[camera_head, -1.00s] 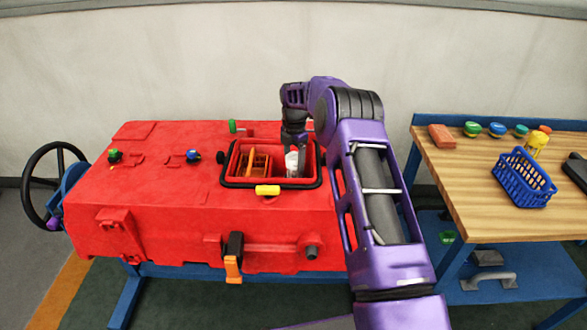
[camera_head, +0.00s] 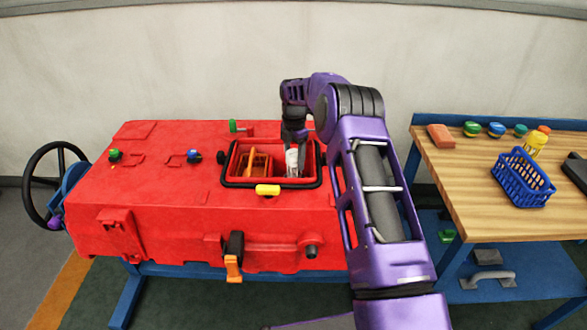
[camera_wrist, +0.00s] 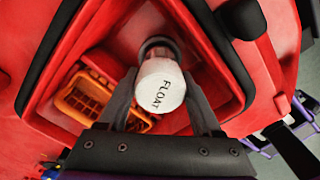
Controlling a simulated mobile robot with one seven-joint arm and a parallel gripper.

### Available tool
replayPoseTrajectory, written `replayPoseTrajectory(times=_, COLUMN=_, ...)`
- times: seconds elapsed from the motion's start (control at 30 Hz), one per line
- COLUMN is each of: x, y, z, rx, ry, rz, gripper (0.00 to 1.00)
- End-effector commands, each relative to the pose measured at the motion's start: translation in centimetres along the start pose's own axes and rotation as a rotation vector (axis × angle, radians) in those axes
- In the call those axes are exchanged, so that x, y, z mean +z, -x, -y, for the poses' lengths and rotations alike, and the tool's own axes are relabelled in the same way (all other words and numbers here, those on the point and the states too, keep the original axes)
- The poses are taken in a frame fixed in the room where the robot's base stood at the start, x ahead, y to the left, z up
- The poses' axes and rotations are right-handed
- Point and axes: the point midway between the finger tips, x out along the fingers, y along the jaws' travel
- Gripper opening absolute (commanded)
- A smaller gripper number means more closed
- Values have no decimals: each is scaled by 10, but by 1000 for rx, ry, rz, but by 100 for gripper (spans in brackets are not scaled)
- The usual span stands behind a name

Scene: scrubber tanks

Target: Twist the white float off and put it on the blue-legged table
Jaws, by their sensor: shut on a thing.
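The white float (camera_wrist: 160,88), a round-topped piece marked FLOAT, stands inside the open hatch of the red tank. It also shows in the head view (camera_head: 291,161), at the right part of the opening. My gripper (camera_wrist: 161,98) is shut on it, with one dark finger on each side. A grey collar shows just beyond the float; how the two join is hidden. The blue-legged table (camera_head: 465,185) with a wooden top stands at the right, apart from my gripper.
An orange basket (camera_wrist: 85,95) sits in the hatch beside the float. The hatch has a black rim (camera_head: 232,186) and a yellow latch (camera_head: 267,190). A blue basket (camera_head: 523,180), a yellow bottle (camera_head: 534,147) and several knobs stand on the table; its front left is clear.

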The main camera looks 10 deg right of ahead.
Motion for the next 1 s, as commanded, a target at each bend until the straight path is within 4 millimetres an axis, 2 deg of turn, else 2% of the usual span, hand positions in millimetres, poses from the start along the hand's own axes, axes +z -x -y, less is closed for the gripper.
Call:
replayPoseTrajectory(times=0.27, x=0, y=6, z=0, rx=1, ry=0, rz=0, gripper=0)
replayPoseTrajectory(times=1.0, x=0, y=43, z=0, rx=1, ry=0, rz=0, gripper=0)
